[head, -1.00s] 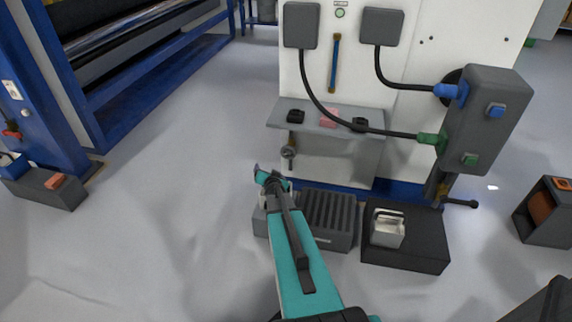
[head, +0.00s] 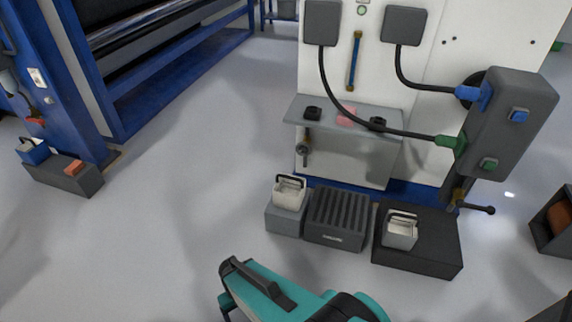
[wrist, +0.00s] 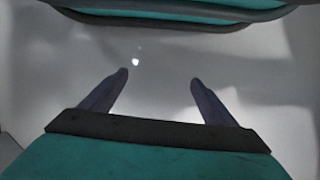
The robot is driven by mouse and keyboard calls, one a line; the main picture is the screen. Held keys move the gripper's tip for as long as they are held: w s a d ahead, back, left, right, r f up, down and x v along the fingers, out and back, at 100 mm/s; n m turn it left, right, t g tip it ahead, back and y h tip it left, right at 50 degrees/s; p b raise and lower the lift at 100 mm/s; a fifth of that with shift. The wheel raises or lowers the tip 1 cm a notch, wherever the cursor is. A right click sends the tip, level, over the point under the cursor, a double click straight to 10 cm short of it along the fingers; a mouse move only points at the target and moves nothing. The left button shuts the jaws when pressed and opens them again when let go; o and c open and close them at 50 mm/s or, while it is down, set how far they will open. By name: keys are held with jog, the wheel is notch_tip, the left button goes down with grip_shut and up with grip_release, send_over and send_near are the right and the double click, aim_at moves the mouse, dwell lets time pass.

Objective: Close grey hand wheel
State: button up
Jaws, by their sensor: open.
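In the head view my teal arm is low at the bottom centre, well short of the wheel, and my fingers do not show clearly there. The wheel does not show in the wrist view.
Below the shelf (head: 345,110) stand a grey block with a white handled container (head: 289,190), a ribbed dark box (head: 338,219) and a black box (head: 445,250) with another container. A grey cable box (head: 510,125) is at right. Floor at left centre is clear.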

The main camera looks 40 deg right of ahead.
jog(key=s+n+g+h, duration=0.1)
jog(key=s+g, duration=0.1)
jog(key=s, duration=0.4)
jog(key=shift+s+a+r, duration=0.25)
jog(key=shift+s+r, duration=0.05)
